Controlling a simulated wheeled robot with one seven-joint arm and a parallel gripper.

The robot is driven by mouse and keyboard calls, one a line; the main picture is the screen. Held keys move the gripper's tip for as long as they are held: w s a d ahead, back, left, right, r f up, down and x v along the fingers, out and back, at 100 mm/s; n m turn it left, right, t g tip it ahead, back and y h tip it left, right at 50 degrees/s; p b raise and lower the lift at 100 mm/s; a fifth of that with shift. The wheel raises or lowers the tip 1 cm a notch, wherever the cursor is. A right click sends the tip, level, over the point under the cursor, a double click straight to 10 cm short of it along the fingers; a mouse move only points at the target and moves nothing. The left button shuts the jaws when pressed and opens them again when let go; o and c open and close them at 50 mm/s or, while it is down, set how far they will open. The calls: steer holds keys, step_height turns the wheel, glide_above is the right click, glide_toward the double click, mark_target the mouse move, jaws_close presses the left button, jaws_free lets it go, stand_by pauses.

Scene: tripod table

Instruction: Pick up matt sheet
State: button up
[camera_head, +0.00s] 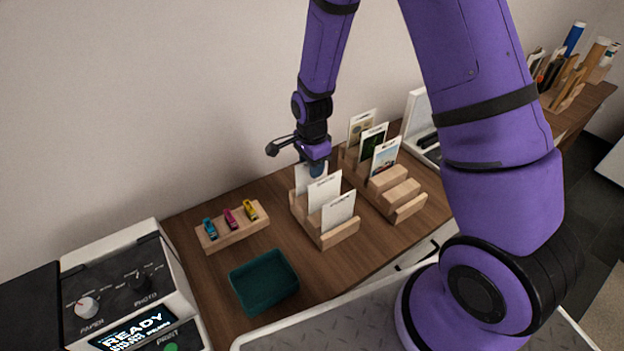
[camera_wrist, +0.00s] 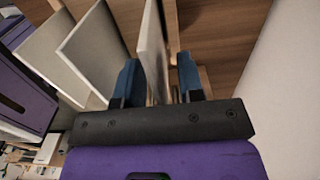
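Three white sheets stand upright in a slotted wooden rack (camera_head: 341,236): a front sheet (camera_head: 338,211), a middle sheet (camera_head: 324,192) and a back sheet (camera_head: 303,182). Their small print is too fine to read, so I cannot tell which is the matt sheet. My gripper (camera_head: 317,168) is down at the back sheet, partly covering its top. In the wrist view, my gripper's two blue fingers (camera_wrist: 158,75) straddle one upright sheet (camera_wrist: 152,45). They are apart, with a visible gap between the sheet and the right finger. The other sheets (camera_wrist: 92,50) lean to the left.
A second wooden rack (camera_head: 398,192) with picture cards stands close on the right. A wooden block with small coloured items (camera_head: 232,224) and a green tray (camera_head: 264,282) are to the left. A printer (camera_head: 130,290) showing "READY" stands at lower left.

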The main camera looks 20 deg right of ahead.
steer(key=shift+f, duration=0.7)
jaws_close()
